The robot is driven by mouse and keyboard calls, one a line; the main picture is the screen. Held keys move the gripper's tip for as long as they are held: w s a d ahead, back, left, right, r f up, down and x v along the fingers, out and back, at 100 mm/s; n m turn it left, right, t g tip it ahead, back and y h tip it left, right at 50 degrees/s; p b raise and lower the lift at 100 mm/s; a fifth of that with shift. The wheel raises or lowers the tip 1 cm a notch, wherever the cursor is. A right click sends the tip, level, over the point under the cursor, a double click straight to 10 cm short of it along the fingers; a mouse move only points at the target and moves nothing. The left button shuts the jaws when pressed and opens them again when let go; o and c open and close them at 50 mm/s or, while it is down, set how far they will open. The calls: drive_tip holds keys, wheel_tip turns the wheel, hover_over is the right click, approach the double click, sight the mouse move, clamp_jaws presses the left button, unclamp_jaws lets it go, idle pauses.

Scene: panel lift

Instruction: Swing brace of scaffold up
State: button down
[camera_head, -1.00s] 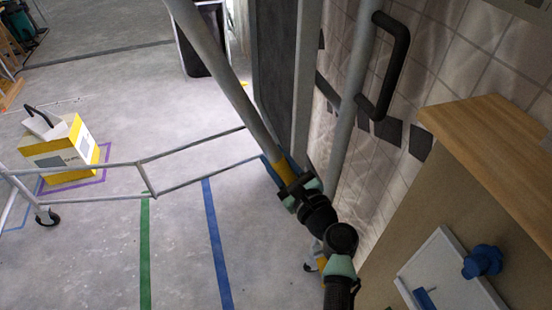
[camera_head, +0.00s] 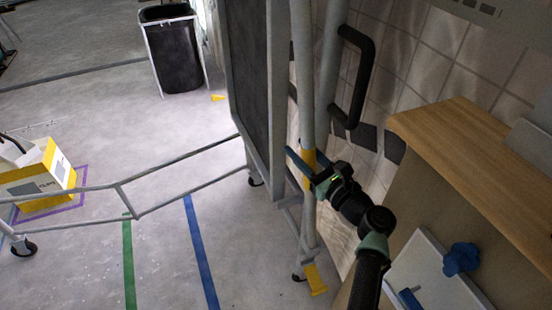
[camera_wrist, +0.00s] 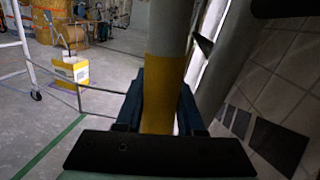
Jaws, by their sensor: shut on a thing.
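The brace (camera_head: 302,85) is a grey tube with a yellow band on its lower part. It stands nearly upright beside another grey post (camera_head: 331,60) of the scaffold. My gripper (camera_head: 308,168) is shut on the brace at the yellow band. In the wrist view the dark blue fingers of my gripper (camera_wrist: 160,105) lie on both sides of the yellow part of the brace (camera_wrist: 163,85). The brace's top end is out of the frame. Low grey rails (camera_head: 180,155) of the scaffold run left to a caster (camera_head: 24,248).
A dark panel (camera_head: 250,75) stands left of the brace. A black handle (camera_head: 357,75) and tiled wall are to the right. A wooden-topped counter (camera_head: 470,140) is close on the right. A yellow-white box (camera_head: 38,182) and black bin (camera_head: 172,50) stand on the floor.

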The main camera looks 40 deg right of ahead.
drive_tip(key=shift+s+d, duration=0.1)
drive_tip(key=shift+d, duration=0.25)
drive_tip(key=c, duration=0.5)
unclamp_jaws()
drive_tip(key=shift+a, duration=0.1)
drive_tip(key=s, duration=0.4)
drive_tip(key=s+p, duration=0.1)
drive_tip(key=s, duration=0.8)
drive_tip(key=shift+a+f, duration=0.3)
drive_tip(key=shift+f, duration=0.05)
